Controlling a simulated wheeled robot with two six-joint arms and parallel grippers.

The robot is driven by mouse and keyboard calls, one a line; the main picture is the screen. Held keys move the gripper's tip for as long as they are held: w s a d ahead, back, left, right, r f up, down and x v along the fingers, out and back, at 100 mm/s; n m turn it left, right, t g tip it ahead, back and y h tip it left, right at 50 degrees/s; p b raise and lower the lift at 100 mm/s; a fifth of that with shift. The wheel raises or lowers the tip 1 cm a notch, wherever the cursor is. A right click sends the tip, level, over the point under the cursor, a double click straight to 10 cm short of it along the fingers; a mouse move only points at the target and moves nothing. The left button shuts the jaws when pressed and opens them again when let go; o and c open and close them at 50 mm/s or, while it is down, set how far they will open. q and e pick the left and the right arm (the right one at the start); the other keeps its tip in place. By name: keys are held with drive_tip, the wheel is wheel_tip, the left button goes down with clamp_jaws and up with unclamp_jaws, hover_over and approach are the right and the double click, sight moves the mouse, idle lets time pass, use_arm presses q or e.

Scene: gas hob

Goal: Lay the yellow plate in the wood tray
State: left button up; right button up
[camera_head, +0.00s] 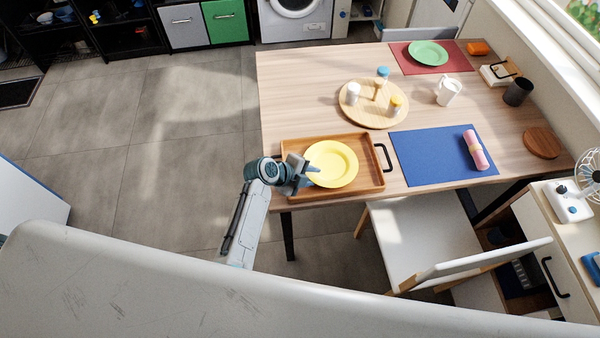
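My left gripper (311,175) is at the plate's left rim, over the tray's left side. Its fingertips look spread apart at the rim, and it covers the tray's left handle area. My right gripper is not in view.
A blue mat (425,171) with a pink roll (475,150) lies right of the tray. A round board (360,117) with several shakers stands behind it. A white mug (448,91) and a green plate (428,51) are farther back. A white chair (420,238) stands at the table's front.

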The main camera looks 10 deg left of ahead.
use_arm(q)
drive_tip(key=b+v, duration=0.2)
drive_tip(key=v, duration=0.6)
drive_tip(key=shift+s+a+r, duration=0.1)
drive_tip(key=shift+a+r, duration=0.1)
drive_tip(key=shift+a, duration=0.05)
drive_tip(key=shift+s+a+r, duration=0.3)
drive_tip(key=shift+a+r, duration=0.05)
drive_tip(key=shift+r, duration=0.2)
